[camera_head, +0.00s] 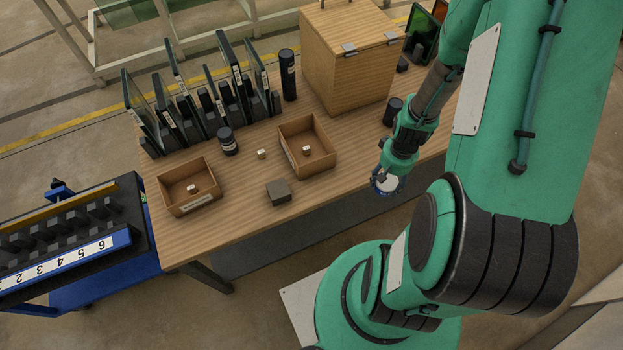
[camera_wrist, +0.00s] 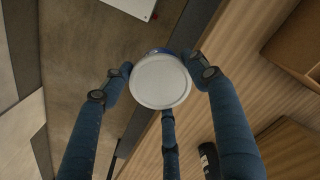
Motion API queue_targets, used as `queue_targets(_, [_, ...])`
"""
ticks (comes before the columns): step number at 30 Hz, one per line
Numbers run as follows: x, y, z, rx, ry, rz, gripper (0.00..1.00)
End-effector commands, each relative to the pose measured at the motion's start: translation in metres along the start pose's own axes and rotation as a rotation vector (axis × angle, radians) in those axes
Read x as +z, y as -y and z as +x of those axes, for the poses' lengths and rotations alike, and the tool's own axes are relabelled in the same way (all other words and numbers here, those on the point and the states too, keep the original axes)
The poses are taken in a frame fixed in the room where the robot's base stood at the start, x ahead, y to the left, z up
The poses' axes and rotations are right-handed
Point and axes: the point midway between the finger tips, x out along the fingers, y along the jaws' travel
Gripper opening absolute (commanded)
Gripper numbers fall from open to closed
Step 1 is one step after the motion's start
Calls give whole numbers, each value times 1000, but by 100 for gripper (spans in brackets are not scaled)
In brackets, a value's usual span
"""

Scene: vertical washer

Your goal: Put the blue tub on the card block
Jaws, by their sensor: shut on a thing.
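The blue tub (camera_head: 387,184) is in my gripper (camera_head: 388,176), off the table's front edge in the head view. In the wrist view the tub (camera_wrist: 160,82) shows its round white lid, with a little blue at the rim. The fingers of my gripper (camera_wrist: 162,75) are shut around its side. A small grey-brown block (camera_head: 278,192), which looks like the card block, sits near the table's front edge, left of my gripper. Its top is bare. I cannot tell the tub's height above the table.
Two open brown trays (camera_head: 189,200) (camera_head: 325,160), each with a small piece inside, flank the block. A small cube (camera_head: 262,154) and a dark jar (camera_head: 227,141) stand behind it. A dark cylinder (camera_head: 392,111), a wooden box (camera_head: 350,70) and a rack of panels (camera_head: 200,105) stand farther back.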

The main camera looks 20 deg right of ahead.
Motion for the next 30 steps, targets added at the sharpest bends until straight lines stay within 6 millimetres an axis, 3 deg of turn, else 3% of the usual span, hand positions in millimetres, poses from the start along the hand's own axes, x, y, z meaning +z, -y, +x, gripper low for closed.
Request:
queue_targets(11, [0,22,-4,0,-1,-16,30])
queue_targets(30, [18,129,-24,-1,-1,-85,30])
